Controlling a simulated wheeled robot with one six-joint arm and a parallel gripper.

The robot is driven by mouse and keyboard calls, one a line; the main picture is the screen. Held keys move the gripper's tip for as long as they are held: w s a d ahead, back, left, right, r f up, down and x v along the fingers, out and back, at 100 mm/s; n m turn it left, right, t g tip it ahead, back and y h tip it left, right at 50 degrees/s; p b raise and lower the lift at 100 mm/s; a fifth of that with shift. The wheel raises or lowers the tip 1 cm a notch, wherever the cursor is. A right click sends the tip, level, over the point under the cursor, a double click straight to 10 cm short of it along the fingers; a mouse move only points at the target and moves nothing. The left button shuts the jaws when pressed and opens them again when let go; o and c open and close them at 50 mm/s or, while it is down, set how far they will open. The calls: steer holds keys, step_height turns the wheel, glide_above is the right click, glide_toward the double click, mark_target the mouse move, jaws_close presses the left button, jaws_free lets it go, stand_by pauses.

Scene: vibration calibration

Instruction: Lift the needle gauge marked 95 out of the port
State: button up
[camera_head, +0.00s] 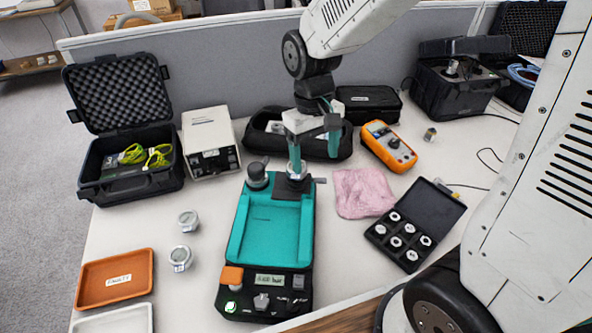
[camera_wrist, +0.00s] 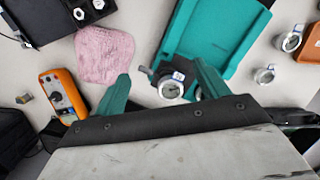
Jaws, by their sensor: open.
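A silver needle gauge (camera_head: 297,171) sits upright in the port at the back of the teal-and-black calibrator (camera_head: 269,225). In the wrist view the gauge (camera_wrist: 172,88) shows its round dial and a small white tag, too small to read. My gripper (camera_head: 315,160) is open above the back of the calibrator, one finger overlapping the gauge in the head view. In the wrist view my gripper (camera_wrist: 163,72) has the gauge between its teal fingers in the picture, nearer the right one. I cannot tell whether a finger touches it.
Two loose gauges (camera_head: 188,221) (camera_head: 180,258) stand left of the calibrator. A dark knob (camera_head: 257,175) stands beside the port. An orange multimeter (camera_head: 389,146), pink cloth (camera_head: 363,192) and fittings case (camera_head: 408,236) lie right. An orange tray (camera_head: 84,297) is front left.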

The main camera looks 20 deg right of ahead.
steer(key=t, duration=0.1)
glide_toward(295, 178)
steer(key=shift+n, duration=0.3)
steer(key=w+d+f, duration=0.2)
steer(key=shift+w+f, duration=0.3)
steer(key=shift+w, duration=0.05)
steer(key=shift+t, duration=0.3)
steer(key=f, duration=0.7)
steer(key=shift+w+f, duration=0.25)
steer(key=shift+f, duration=0.1)
steer(key=c, duration=1.2)
steer(key=shift+r, duration=0.15)
